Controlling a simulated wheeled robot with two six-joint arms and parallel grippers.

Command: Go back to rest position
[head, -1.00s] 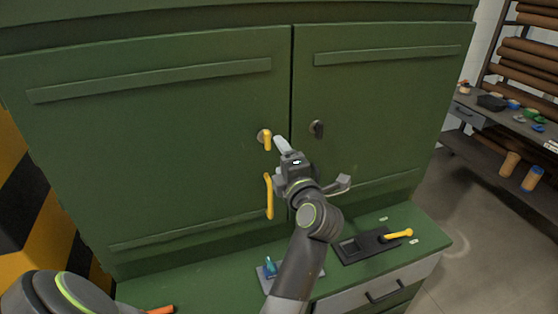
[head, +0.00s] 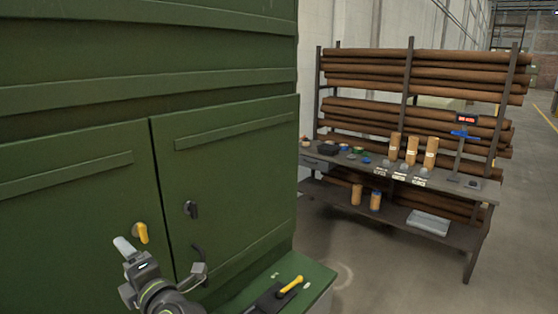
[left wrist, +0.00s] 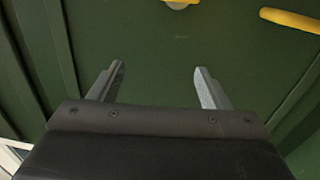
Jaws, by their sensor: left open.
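My left gripper (head: 160,255) is in front of the closed green cabinet (head: 225,165), with its fingers spread and nothing between them. The left wrist view also shows it (left wrist: 160,70) open and empty against the green door. A yellow knob (head: 141,232) on the left door shows just behind one finger. In the left wrist view a yellow part (left wrist: 180,3) and a yellow handle (left wrist: 290,18) lie at the top edge, apart from the fingers. My right gripper is not in view.
A yellow-handled lever (head: 291,285) sits on the green ledge (head: 318,282) below. To the right, a grey bench (head: 455,197) with small items stands before a rack of brown rolls (head: 420,63). Floor between cabinet and bench is clear.

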